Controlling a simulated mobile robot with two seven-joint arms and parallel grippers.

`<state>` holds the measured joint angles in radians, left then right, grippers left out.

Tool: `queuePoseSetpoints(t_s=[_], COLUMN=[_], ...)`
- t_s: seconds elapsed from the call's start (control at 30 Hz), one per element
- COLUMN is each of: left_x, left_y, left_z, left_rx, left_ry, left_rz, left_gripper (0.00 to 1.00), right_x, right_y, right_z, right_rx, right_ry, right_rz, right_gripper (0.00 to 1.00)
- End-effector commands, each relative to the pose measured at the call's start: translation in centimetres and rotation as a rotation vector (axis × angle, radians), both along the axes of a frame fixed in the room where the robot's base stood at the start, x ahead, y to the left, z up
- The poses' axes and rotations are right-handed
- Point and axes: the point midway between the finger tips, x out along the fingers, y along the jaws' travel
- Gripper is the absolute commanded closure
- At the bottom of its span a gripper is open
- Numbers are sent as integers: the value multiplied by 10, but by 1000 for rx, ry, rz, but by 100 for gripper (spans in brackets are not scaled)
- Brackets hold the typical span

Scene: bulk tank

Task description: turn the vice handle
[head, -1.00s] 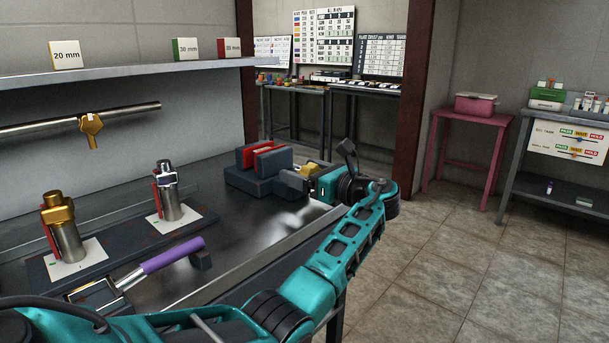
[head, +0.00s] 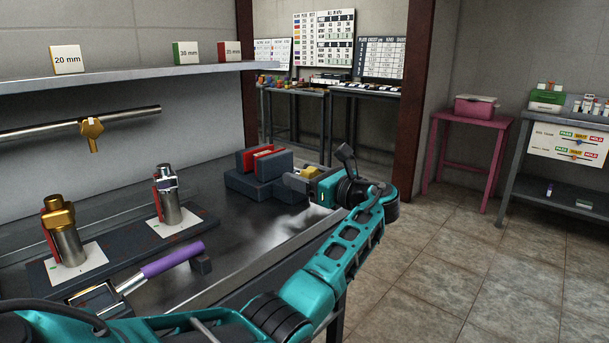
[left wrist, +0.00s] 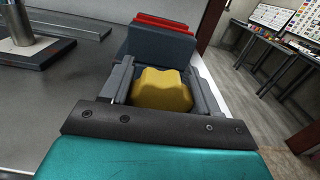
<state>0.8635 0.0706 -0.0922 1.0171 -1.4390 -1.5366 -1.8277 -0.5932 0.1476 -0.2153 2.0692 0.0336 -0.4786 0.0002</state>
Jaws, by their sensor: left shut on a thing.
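The vice (head: 265,185) is a dark block with red-lined jaws on the bench, and its far end shows in the left wrist view (left wrist: 160,45). Its yellow lobed handle (head: 310,172) faces my left gripper (head: 303,180). In the left wrist view the handle (left wrist: 161,90) sits between the two grey fingers of the gripper (left wrist: 158,88), which is shut on it. The shaft behind the handle is hidden. My right gripper does not show.
A purple-handled tool (head: 172,260) lies on the bench, its grip near a small dark block. Two metal cylinders stand on a dark board (head: 120,245) at left. A shelf (head: 150,73) runs above. Open floor lies to the right.

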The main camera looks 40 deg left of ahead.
Motion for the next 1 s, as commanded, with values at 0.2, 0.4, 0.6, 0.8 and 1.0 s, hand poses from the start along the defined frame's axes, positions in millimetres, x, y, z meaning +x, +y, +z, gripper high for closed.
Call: queuePoseSetpoints(t_s=[0.2, 0.4, 0.6, 0.8, 1.0], left_x=[-2, -3, -3, -2, -2], left_y=[0, 0, 0, -1, -1], left_z=[2, 0, -2, -3, -4], left_rx=[-16, -31, -38, -40, -42], left_ry=[-195, -376, -447, -450, -447], left_rz=[1, 1, 1, 0, 0], left_gripper=[70, 70, 70, 70, 27], right_x=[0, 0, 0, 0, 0], right_y=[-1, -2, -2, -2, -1], right_z=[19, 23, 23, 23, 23], right_rx=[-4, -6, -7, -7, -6], right_ry=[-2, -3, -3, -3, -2], right_rz=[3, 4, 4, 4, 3], right_gripper=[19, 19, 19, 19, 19])
